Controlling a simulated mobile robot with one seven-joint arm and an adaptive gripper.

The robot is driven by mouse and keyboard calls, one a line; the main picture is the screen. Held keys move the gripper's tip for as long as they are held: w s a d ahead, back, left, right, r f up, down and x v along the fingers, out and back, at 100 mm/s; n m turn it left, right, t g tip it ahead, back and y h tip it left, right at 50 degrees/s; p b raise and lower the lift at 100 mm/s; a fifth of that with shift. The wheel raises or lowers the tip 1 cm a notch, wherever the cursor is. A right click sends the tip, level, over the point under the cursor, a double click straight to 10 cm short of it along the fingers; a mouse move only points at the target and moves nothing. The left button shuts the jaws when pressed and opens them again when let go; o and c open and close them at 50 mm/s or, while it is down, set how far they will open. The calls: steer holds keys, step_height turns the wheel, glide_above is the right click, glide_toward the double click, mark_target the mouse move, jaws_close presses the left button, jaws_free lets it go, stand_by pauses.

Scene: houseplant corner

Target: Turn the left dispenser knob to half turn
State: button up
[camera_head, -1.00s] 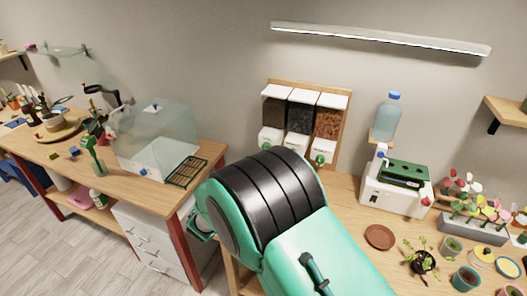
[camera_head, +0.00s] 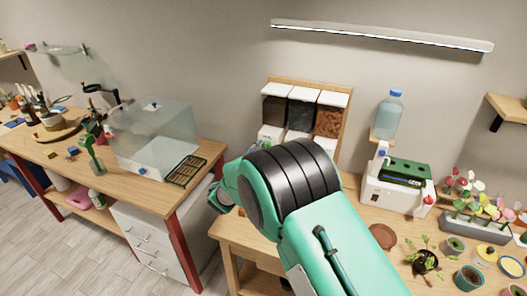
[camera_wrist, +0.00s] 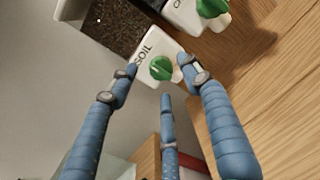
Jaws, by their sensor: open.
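The left dispenser (camera_head: 274,112) hangs on the wall with dark soil in its clear hopper. The fingers look apart from the knob, though exact contact is hard to tell. Nothing is held.
A second dispenser's green knob (camera_wrist: 211,7) is close by at the upper right of the wrist view. The bark dispenser (camera_head: 329,120) is at the right of the row. A white machine with a water bottle (camera_head: 388,115), a brown saucer (camera_head: 382,237) and potted plants stand further right.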

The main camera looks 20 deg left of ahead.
mark_target(266, 146)
steer(key=shift+w, duration=1.4)
steer(key=shift+c, duration=0.2)
steer(key=c, duration=1.1)
